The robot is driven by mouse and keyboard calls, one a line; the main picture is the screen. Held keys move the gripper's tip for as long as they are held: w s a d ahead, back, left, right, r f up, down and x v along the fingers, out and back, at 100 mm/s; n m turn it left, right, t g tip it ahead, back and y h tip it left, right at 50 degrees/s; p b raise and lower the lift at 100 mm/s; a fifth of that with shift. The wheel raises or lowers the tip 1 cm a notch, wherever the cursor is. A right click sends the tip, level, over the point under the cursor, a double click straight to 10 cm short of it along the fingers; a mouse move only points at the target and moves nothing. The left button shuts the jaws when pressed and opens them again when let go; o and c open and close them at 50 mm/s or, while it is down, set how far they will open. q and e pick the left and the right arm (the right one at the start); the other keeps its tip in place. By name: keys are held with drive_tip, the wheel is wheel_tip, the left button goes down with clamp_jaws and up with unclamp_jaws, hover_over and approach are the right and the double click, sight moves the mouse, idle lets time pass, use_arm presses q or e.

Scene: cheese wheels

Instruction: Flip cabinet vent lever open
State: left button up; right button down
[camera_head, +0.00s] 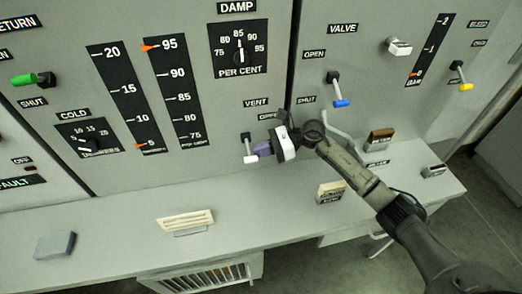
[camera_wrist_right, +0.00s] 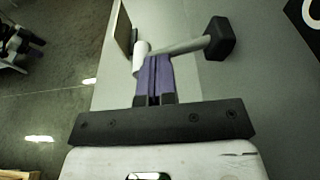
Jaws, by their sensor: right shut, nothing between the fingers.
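The vent lever (camera_head: 251,159) is on the cabinet panel below the VENT label (camera_head: 256,103). It has a black pivot, a thin metal rod and a white handle, and it points down in the head view. My right gripper (camera_head: 261,148) is just right of the lever, with its purple fingers shut and empty. In the right wrist view the shut fingertips (camera_wrist_right: 154,60) are right beside the white handle (camera_wrist_right: 140,56) and under the rod; I cannot tell whether they touch. The black pivot (camera_wrist_right: 219,39) is to the upper right. My left gripper is not in view.
A blue-tipped valve lever (camera_head: 341,103) is to the right and a green-handled lever (camera_head: 24,79) far left. A desk ledge (camera_head: 120,243) runs below the panel, bearing a grey block (camera_head: 55,245) and a cream slotted piece (camera_head: 186,221).

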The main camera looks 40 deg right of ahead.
drive_tip(key=shift+r+m, duration=0.35)
drive_tip(key=shift+m, duration=0.25)
drive_tip(key=shift+r, duration=0.3)
drive_tip(key=shift+b, duration=0.3)
idle(1.1)
